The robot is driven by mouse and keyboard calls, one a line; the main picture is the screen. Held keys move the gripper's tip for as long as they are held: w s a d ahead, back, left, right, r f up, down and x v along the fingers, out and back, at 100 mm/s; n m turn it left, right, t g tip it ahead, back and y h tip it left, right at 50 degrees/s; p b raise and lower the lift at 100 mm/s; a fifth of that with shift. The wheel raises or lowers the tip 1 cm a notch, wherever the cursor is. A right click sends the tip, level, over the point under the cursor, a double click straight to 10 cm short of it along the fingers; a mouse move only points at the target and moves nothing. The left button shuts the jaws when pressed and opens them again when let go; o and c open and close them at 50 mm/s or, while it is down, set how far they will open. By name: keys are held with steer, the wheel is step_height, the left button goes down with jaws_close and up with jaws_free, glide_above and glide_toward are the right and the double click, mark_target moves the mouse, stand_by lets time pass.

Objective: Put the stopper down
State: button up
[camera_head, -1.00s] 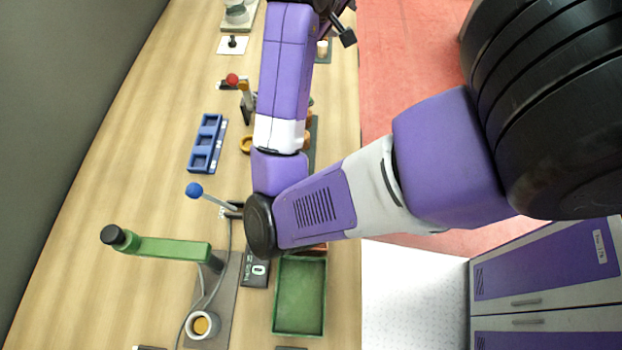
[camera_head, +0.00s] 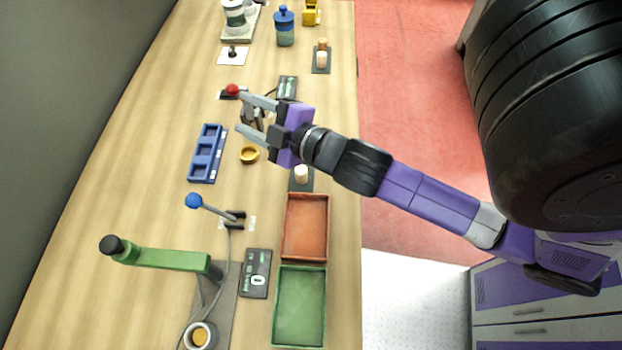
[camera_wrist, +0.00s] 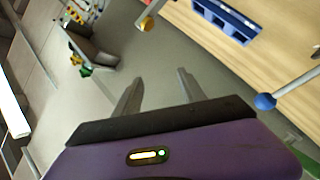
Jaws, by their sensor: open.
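My gripper (camera_head: 240,112) is open, with its two grey fingers pointing left above the table near the red-knobbed lever. In the wrist view the fingers (camera_wrist: 157,92) are apart with nothing between them. A pale cylindrical stopper (camera_head: 322,60) stands on a dark pad at the upper right of the table, with a tan piece beside it. Another pale stopper (camera_head: 301,174) stands on a dark pad just below my gripper's wrist. Neither stopper is touched by the fingers.
The red-knobbed lever (camera_head: 233,90) and blue-knobbed lever (camera_head: 194,201) stand up. Orange (camera_head: 305,227) and green (camera_head: 299,302) trays line the right edge. The table's left strip is clear.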

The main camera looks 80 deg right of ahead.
steer(key=s+a+f+m+y, duration=0.3)
steer(key=s+a+m+y, duration=0.3)
steer(key=s+a, duration=1)
steer(key=a, duration=0.4)
steer(key=shift+y, duration=0.3)
steer(key=shift+f, duration=0.1)
steer(key=shift+f+b, duration=0.65)
